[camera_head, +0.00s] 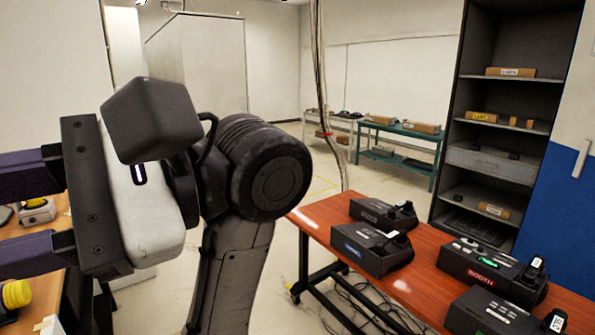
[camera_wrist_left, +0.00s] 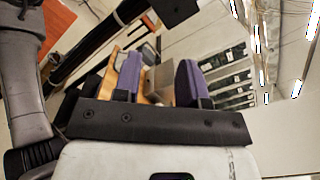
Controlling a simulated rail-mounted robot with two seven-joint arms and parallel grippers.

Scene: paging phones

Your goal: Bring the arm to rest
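My left gripper (camera_head: 22,215) is raised at the left of the head view and points left. Its two purple fingers stand apart with nothing held between them. The wrist view shows the same open gripper (camera_wrist_left: 158,82), with only distant background in the gap. My left arm bends up through the middle of the head view and hides part of the room. My right gripper is not in view.
Several black paging phones, one marked BOOTH (camera_head: 485,268), stand on a red-brown table (camera_head: 318,222) at right. A wooden table (camera_head: 48,290) with yellow-topped devices lies behind my gripper at left. A dark shelf (camera_head: 448,130) stands at the back right. Open floor separates the tables.

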